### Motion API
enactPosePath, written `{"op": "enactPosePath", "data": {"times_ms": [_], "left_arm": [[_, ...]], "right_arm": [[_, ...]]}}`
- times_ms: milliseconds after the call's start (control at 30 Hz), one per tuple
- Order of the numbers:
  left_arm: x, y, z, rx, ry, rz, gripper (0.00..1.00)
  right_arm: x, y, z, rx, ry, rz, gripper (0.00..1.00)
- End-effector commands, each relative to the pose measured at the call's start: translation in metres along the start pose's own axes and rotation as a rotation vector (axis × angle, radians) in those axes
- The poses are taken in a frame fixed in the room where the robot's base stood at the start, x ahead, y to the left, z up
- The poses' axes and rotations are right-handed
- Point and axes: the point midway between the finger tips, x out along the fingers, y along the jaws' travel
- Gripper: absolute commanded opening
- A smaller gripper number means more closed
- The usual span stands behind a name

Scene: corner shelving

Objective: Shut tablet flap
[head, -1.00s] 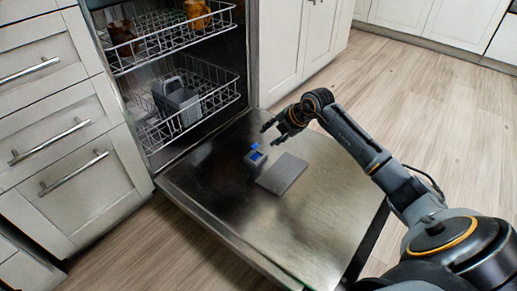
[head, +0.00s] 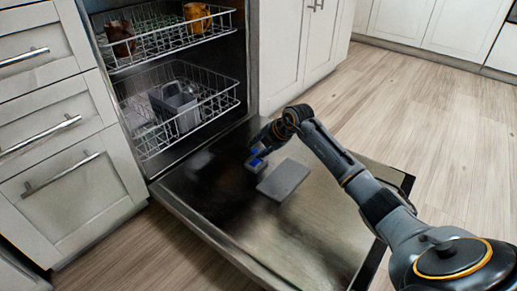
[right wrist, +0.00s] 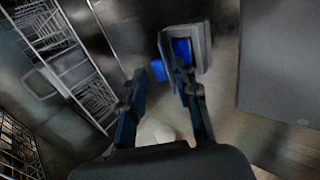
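The small grey tablet compartment (head: 253,166) is on the inside of the lowered dishwasher door, with blue showing at it. In the right wrist view the compartment (right wrist: 182,30) has a blue inside, and a small blue piece (right wrist: 158,70) lies beside it. A grey wall on its right side may be the flap; I cannot tell for sure. My right gripper (head: 257,148) is at the compartment. In the right wrist view its two fingers (right wrist: 158,78) are apart with nothing gripped, the right finger overlapping the compartment's lower edge. Contact cannot be told. My left gripper is not in view.
A flat grey panel (head: 284,180) sits next to the compartment on the door (head: 310,228). The lower rack (head: 222,98) holds a grey basket (head: 178,104). The upper rack (head: 172,35) holds brown mugs (head: 197,16). Drawers (head: 60,140) stand at left.

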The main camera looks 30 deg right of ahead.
Motion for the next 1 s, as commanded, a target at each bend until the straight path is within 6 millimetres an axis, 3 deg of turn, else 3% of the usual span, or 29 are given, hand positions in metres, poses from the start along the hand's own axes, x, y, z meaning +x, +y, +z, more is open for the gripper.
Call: {"op": "enactPosePath", "data": {"times_ms": [33,100,133,1000], "left_arm": [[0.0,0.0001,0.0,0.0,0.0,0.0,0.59],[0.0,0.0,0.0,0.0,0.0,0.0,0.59],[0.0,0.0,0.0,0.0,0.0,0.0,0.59],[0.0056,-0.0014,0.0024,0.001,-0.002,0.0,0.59]], "right_arm": [[0.0,-0.0001,0.0,0.0,0.0,0.0,0.15],[0.0,-0.0001,0.0,0.0,0.0,0.0,0.01],[0.0,-0.0001,-0.0001,0.0,0.0,0.0,0.0],[-0.001,-0.006,-0.0002,0.0,0.0,0.055,0.0]]}}
